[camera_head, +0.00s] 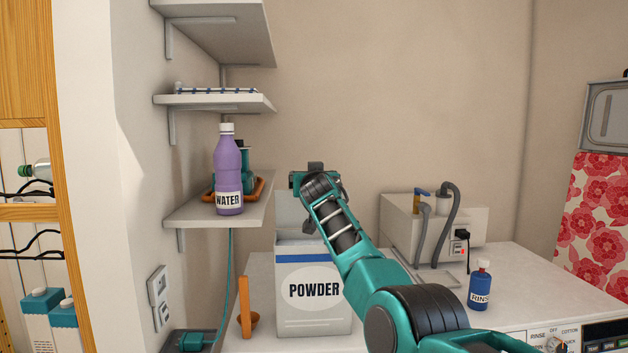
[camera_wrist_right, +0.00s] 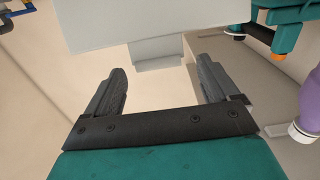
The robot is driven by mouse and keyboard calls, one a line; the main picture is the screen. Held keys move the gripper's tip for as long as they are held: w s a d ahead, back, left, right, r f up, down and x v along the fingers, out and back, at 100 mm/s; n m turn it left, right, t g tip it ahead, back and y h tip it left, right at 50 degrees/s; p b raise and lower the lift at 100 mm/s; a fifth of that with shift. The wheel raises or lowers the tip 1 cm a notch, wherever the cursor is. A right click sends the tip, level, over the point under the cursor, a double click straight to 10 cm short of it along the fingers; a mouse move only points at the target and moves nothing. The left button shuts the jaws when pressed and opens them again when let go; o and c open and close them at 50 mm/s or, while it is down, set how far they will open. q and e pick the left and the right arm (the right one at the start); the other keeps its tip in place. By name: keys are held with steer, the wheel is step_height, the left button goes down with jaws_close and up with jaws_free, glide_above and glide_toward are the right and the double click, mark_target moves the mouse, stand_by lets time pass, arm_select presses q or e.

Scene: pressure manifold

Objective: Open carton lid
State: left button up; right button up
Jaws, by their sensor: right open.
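The carton is a white box labelled POWDER (camera_head: 314,291) with a blue stripe, standing upright on the white top. A pale grey lid panel (camera_head: 288,212) stands up at its back, partly hidden by my right arm. My right gripper (camera_head: 315,176) is above the carton, at the upper part of this panel. In the right wrist view, my right gripper (camera_wrist_right: 163,70) is open, with nothing between its fingers. A pale panel (camera_wrist_right: 135,25), probably the lid, lies beyond the fingertips; I cannot tell whether they touch. My left gripper is not in view.
A purple WATER bottle (camera_head: 228,173) stands on a wall shelf (camera_head: 195,213) left of my gripper. An orange scoop (camera_head: 246,312) is left of the carton. A blue RINSE bottle (camera_head: 480,287) and a grey machine (camera_head: 400,222) with hoses stand to the right.

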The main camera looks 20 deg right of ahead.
steer(key=b+v, duration=0.1)
steer(key=v, duration=1.1)
steer(key=shift+s, duration=0.4)
stand_by(0.3)
steer(key=s+f+n+g+y, duration=0.1)
steer(key=s+f, duration=0.3)
steer(key=f, duration=0.7)
steer(key=s+f+n+g+y, duration=0.1)
steer(key=s+f, duration=0.3)
steer(key=f, duration=0.8)
steer(key=s+f+n+g+y, duration=0.1)
steer(key=s+f, duration=0.3)
steer(key=f, duration=0.7)
steer(key=s+a+f+g+y, duration=0.1)
steer(key=s+f, duration=0.4)
steer(key=s, duration=0.3)
steer(key=s+a+f+n+g+y, duration=0.1)
steer(key=s+f, duration=0.5)
steer(key=s, duration=0.3)
steer(key=s+a+f+n+g+y, duration=0.1)
steer(key=s+a+f, duration=0.1)
steer(key=s+f, duration=0.4)
steer(key=s, duration=0.3)
steer(key=shift+f+g, duration=0.2)
steer(key=shift+g, duration=0.1)
